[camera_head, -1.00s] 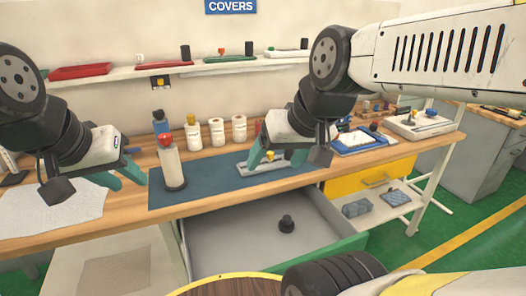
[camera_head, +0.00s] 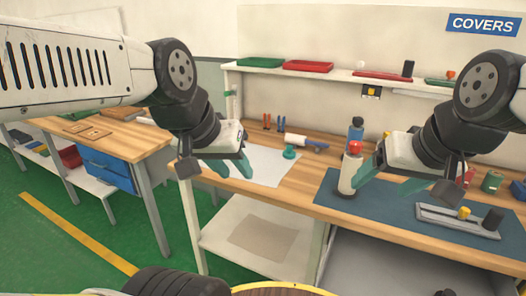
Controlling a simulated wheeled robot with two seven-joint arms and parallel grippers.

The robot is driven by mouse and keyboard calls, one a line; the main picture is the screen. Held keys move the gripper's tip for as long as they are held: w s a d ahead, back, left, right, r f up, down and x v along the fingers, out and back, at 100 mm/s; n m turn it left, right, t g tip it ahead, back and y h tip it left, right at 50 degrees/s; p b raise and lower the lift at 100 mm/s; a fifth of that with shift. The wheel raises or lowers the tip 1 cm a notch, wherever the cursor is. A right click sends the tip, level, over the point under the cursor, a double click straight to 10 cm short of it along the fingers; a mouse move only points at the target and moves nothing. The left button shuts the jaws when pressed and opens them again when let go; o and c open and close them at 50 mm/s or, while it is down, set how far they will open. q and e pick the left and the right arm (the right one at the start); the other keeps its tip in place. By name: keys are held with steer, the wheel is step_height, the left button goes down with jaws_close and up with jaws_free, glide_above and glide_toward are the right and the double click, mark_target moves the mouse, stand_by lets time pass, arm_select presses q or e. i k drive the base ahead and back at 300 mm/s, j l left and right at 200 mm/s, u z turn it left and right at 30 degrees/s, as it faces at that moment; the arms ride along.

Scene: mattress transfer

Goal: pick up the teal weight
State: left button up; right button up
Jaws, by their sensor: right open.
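The teal weight (camera_head: 290,152) is a small knobbed piece standing on the white sheet (camera_head: 252,165) on the wooden workbench. My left gripper (camera_head: 229,169) is left of it, over the sheet's left side and the bench edge, apart from the weight. Its two teal fingers look spread, with nothing seen between them. My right gripper (camera_head: 383,182) is to the right of the weight, over the blue mat beside a red-topped white bottle. It is open, and its left finger overlaps the bottle in the picture; I cannot tell whether they touch.
The red-topped bottle (camera_head: 349,172) stands on the blue mat (camera_head: 395,213). A white roll-shaped tool with a blue handle (camera_head: 305,142) lies behind the weight. A grey metal holder (camera_head: 456,220) is at the right. A second bench (camera_head: 118,141) stands left across green floor.

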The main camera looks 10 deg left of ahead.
mark_target(288, 153)
steer(key=u, duration=0.15)
steer(key=j+z, duration=0.1)
steer(key=j, duration=0.25)
steer(key=i+j, duration=0.1)
steer(key=j, duration=0.25)
steer(key=i+j+z, duration=0.35)
steer(key=i+j, duration=0.25)
steer(key=i+j+z, duration=0.25)
steer(key=i, duration=0.35)
steer(key=l, duration=0.1)
